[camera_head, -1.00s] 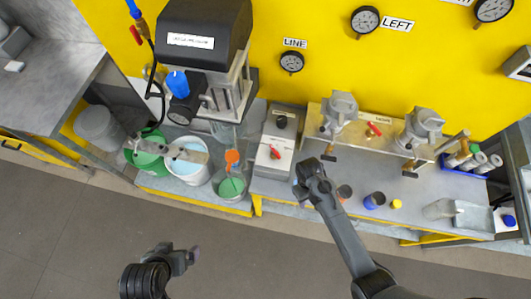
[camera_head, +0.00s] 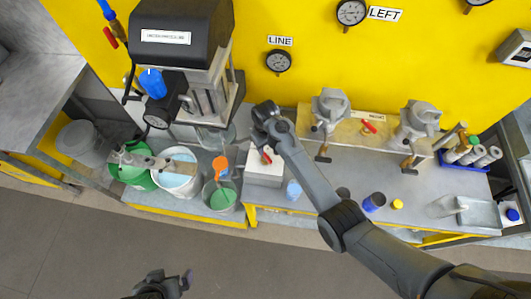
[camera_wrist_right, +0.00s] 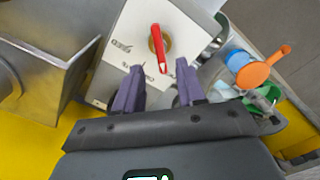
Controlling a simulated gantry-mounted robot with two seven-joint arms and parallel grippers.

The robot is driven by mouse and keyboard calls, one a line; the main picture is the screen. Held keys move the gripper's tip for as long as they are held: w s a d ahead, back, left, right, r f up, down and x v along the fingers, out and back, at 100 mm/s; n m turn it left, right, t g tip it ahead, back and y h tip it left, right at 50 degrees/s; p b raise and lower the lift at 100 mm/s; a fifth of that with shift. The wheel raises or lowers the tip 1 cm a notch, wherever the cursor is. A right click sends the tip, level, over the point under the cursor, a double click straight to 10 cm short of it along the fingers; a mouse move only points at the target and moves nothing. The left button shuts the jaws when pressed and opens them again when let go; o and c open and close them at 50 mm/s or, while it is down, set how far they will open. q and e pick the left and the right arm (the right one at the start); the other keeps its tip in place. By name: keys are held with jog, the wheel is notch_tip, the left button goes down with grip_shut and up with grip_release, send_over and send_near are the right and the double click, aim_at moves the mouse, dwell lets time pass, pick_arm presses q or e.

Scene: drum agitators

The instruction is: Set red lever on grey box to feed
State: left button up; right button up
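The grey box (camera_head: 264,177) stands on the bench right of the buckets, with its red lever (camera_head: 266,157) on top. In the right wrist view the red lever (camera_wrist_right: 160,50) turns on a brass pivot, its long end pointing towards my fingers.
A mixing machine (camera_head: 180,40) and buckets (camera_head: 175,180) stand left of the box. A beige panel (camera_head: 345,137) with grey fittings and another red lever (camera_head: 369,126) stands to the right. Small cups (camera_head: 374,201) stand near the front edge.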

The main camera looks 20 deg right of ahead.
aim_at(266, 155)
jog(key=shift+f, duration=2.9)
jog(key=shift+c, duration=0.3)
grip_shut()
